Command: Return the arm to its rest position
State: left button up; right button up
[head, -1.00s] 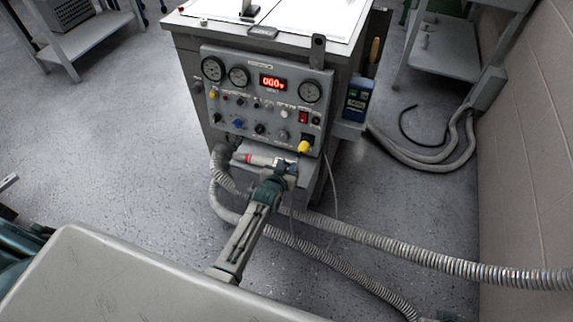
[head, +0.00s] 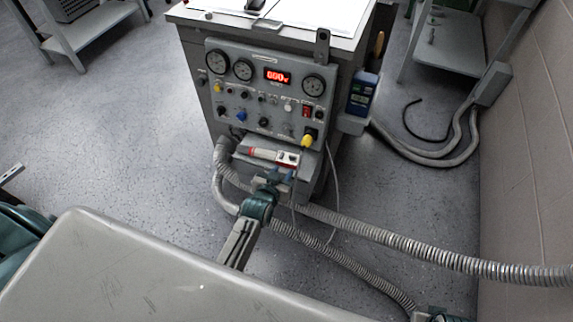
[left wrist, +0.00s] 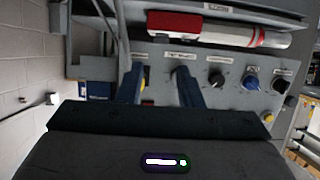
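My left gripper (head: 279,176) is just in front of the shelf (head: 270,173) at the foot of the test cabinet's control panel (head: 285,95). A red and white cylindrical tool (head: 270,155) lies across this shelf, apart from the gripper. In the left wrist view the two blue fingers (left wrist: 158,82) stand apart with nothing between them. The tool (left wrist: 218,30) shows beyond them, and the panel's knobs (left wrist: 250,82) appear upside down.
Ribbed hoses (head: 380,236) run from the cabinet across the floor to the right. A thin cable (head: 334,190) hangs from the yellow plug (head: 307,141). A blue box (head: 362,95) sits at the cabinet's right side. The floor (head: 110,130) to the left is clear.

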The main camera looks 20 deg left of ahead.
pick_arm(q)
jog(key=shift+v, duration=0.9)
pick_arm(e)
jog(key=shift+f, duration=0.25)
